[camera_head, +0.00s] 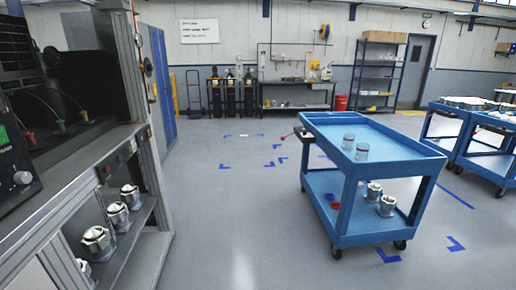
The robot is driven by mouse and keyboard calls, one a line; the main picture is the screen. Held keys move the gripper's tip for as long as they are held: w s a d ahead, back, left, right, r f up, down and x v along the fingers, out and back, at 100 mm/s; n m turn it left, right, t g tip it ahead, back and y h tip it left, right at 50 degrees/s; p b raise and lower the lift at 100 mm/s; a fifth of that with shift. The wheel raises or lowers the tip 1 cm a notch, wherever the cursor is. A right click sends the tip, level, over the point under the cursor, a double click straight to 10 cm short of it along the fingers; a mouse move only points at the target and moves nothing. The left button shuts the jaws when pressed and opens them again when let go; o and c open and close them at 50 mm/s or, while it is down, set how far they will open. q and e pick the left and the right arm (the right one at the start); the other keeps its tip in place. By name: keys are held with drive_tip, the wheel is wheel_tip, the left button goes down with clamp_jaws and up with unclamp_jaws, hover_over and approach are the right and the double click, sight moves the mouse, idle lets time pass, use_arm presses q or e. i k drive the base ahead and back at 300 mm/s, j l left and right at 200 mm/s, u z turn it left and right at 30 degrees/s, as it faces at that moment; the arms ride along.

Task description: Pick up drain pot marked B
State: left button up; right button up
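No letter B can be read on either, so I cannot tell which one is marked B. Neither of my grippers is in view.
Metal housings (386,206) and red and blue rings (334,199) sit on the cart's lower shelf. A machine bench with more housings (118,214) stands at left. Other blue carts (445,127) stand at right. The floor (235,215) between bench and cart is clear.

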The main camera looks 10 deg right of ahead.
sight(362, 150)
drive_tip(key=i+l+z, duration=0.1)
drive_tip(key=i+z, duration=0.25)
drive_tip(key=i, duration=0.25)
drive_tip(key=i+z, duration=0.35)
drive_tip(key=i, duration=0.25)
drive_tip(key=i+j+z, duration=0.35)
drive_tip(key=i, duration=0.2)
drive_tip(key=i+l, duration=0.05)
